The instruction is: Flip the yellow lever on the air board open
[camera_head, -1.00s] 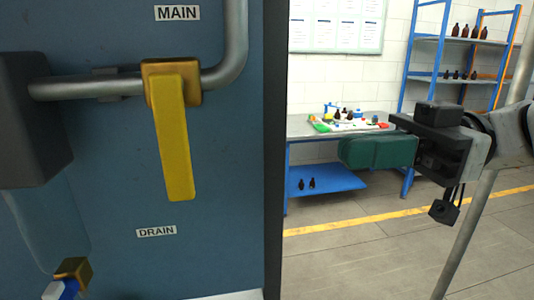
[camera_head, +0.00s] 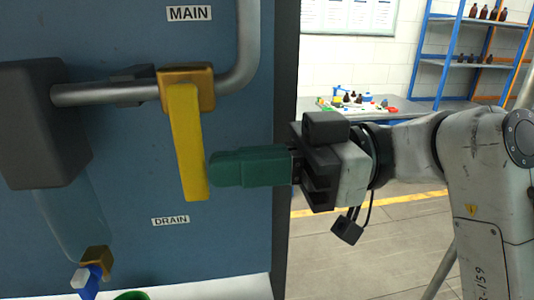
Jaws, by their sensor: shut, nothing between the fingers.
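The yellow lever (camera_head: 187,142) hangs down, slightly tilted, from a brass valve body (camera_head: 201,80) on the grey pipe below the MAIN label. It is on the blue air board (camera_head: 130,190). My gripper (camera_head: 212,168), with green fingers, is shut and empty. It points left, with its fingertips at the right side of the lever's lower half. I cannot tell whether they touch it.
A dark grey box (camera_head: 40,120) sits at the pipe's left end. A blue-handled valve (camera_head: 88,278) is at the lower left, below the DRAIN label (camera_head: 170,221). A bench (camera_head: 312,105) and a blue shelf rack with amber bottles stand behind on the right.

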